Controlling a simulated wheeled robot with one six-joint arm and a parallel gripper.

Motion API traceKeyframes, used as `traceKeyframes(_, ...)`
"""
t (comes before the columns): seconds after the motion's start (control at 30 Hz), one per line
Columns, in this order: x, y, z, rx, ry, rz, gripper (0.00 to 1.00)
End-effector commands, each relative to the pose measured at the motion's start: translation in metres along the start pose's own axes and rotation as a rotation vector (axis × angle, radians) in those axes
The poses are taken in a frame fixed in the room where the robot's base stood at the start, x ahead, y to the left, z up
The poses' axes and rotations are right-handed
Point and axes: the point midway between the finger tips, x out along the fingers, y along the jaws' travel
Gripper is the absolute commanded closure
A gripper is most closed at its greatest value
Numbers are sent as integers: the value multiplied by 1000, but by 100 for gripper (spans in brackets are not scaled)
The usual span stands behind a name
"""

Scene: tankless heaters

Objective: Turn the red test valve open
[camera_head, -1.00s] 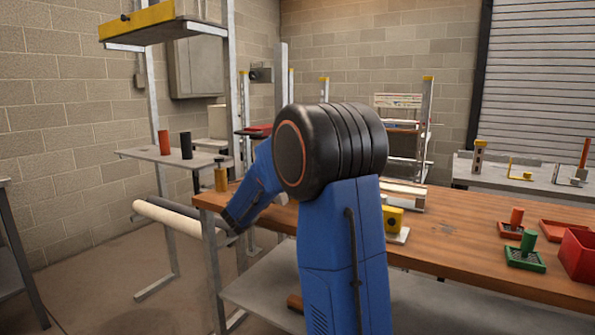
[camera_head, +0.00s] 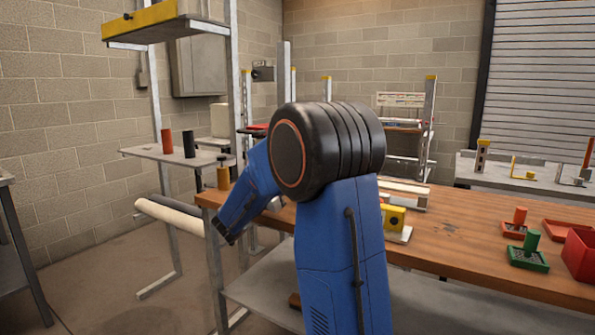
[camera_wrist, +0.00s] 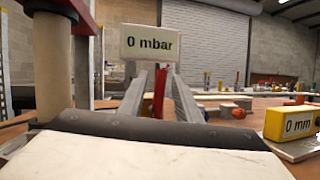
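In the wrist view, two grey finger bars of my gripper (camera_wrist: 160,92) stand apart. An upright red piece (camera_wrist: 160,92), probably the test valve's handle, shows in the gap between them. Slim gaps seem to show on each side of it; I cannot tell whether it lies between the fingers or beyond them. A white display (camera_wrist: 150,43) reading "0 mbar" is right above and behind it. In the head view, my blue arm hides the valve, and my fingers cannot be made out.
A yellow block (camera_wrist: 290,122) reading "0 mm" sits at the right in the wrist view. A pale upright post (camera_wrist: 53,68) stands close at the left. In the head view, the wooden bench (camera_head: 460,240) holds red and green trays (camera_head: 528,258) at the right.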

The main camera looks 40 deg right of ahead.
Motion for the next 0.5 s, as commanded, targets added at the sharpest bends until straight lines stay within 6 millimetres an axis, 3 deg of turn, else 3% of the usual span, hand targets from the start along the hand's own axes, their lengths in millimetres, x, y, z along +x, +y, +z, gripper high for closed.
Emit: traceKeyframes(0.5,-98,1,0,0,1,5,69)
